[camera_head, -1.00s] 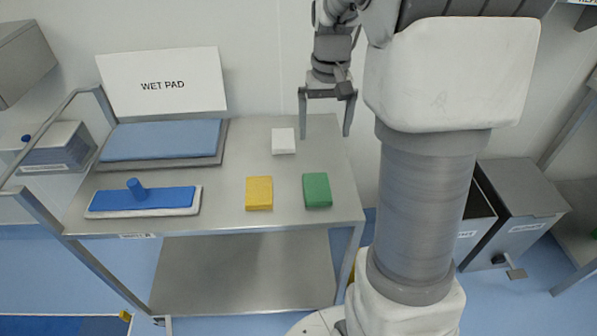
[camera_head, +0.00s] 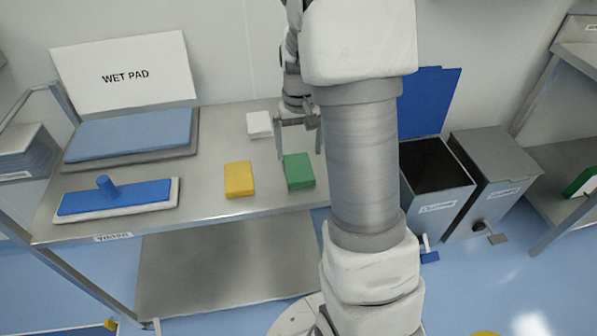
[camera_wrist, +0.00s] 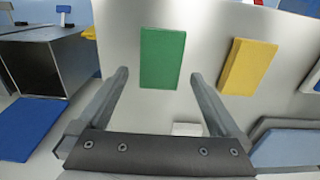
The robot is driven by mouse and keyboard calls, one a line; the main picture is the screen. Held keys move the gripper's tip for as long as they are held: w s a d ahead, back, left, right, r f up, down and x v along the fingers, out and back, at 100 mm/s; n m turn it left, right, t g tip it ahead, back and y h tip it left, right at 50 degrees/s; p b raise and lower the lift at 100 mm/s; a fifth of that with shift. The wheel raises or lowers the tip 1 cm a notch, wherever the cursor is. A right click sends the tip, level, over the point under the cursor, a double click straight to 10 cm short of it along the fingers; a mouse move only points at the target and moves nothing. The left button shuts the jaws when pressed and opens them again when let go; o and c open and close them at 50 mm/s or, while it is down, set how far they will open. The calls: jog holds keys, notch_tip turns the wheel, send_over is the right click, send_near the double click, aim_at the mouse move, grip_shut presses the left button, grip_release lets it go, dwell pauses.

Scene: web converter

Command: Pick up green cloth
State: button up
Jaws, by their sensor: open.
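The green cloth (camera_head: 299,171) is a folded block lying flat on the steel cart top (camera_head: 215,205), near its right end. My gripper (camera_head: 299,153) is open and empty, just behind and above the green cloth, partly hidden by my own arm in the head view. In the wrist view the green cloth (camera_wrist: 162,58) lies ahead of the open fingers (camera_wrist: 158,75), roughly centred between them and apart from both.
A yellow cloth (camera_head: 239,179) lies left of the green one, a white cloth (camera_head: 259,124) behind it. A blue mop pad (camera_head: 118,198) and a tray with a blue pad (camera_head: 130,135) are farther left. Pedal bins (camera_head: 437,185) stand right of the cart.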

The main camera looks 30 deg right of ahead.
aim_at(298, 167)
jog(key=shift+w+f+b, duration=0.1)
jog(key=shift+f+b, duration=0.65)
jog(key=shift+f, duration=2.05)
jog(key=shift+c, duration=0.3)
jog(key=c, duration=1)
jog(key=shift+r, duration=0.2)
jog(key=shift+r, duration=0.35)
jog(key=r, duration=0.2)
jog(key=r+p, duration=0.1)
jog(key=shift+d+r, duration=0.2)
jog(key=shift+r, duration=0.2)
jog(key=d+r, duration=0.2)
jog(key=d, duration=0.1)
jog(key=d+r+p, duration=0.1)
jog(key=d+r, duration=0.1)
jog(key=d, duration=0.2)
jog(key=d+r+p, duration=0.1)
jog(key=d+r, duration=0.1)
jog(key=d, duration=0.2)
jog(key=shift+s+d+r, duration=0.1)
jog(key=shift+s+r, duration=0.05)
jog(key=shift+s, duration=0.15)
